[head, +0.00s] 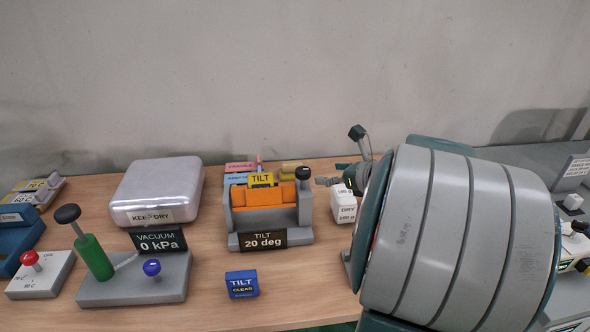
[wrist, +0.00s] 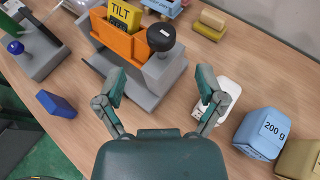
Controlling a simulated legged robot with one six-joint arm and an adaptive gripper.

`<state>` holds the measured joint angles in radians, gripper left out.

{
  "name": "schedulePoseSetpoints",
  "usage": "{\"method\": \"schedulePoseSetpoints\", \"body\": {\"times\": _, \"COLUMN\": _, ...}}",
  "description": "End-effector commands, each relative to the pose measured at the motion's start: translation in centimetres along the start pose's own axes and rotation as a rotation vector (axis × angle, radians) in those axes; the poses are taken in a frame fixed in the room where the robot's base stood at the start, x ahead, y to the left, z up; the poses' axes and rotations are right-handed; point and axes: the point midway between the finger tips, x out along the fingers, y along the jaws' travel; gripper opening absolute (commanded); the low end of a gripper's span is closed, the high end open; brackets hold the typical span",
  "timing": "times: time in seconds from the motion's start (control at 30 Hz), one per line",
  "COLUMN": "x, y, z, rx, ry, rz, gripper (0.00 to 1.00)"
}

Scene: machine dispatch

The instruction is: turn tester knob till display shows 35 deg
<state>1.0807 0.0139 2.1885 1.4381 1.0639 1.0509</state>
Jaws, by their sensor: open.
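The tilt tester (head: 238,221) is a grey stand with an orange cradle (head: 264,220) holding a yellow TILT block (head: 261,180). Its black display (head: 263,240) reads 20 deg. The black round knob (head: 303,173) stands on its right side; in the wrist view the knob (wrist: 161,36) is above centre. My gripper (wrist: 160,82) is open and empty, its two teal fingers spread below the knob and apart from it. In the head view my gripper (head: 340,157) is right of the knob, partly hidden by my arm.
A white 100 g box (head: 343,205) stands right of the tester, close to my right finger in the wrist view. A blue TILT CLEAR block (head: 242,284) lies in front. The vacuum station (head: 135,285) and a silver KEEP DRY case (head: 157,188) are left. A blue 200 g weight (wrist: 263,134) is right.

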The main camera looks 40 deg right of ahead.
Motion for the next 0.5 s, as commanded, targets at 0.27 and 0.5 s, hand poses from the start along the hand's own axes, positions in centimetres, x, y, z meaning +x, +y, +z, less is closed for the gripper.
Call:
{"method": "schedulePoseSetpoints", "body": {"times": 0.27, "x": 5.4, "y": 0.4, "z": 0.0, "rx": -0.005, "ry": 0.003, "rz": 0.005, "gripper": 0.89}}
{"method": "schedulePoseSetpoints", "body": {"times": 0.5, "x": 8.5, "y": 0.4, "z": 0.1, "rx": -0.007, "ry": 0.003, "rz": 0.002, "gripper": 0.89}}
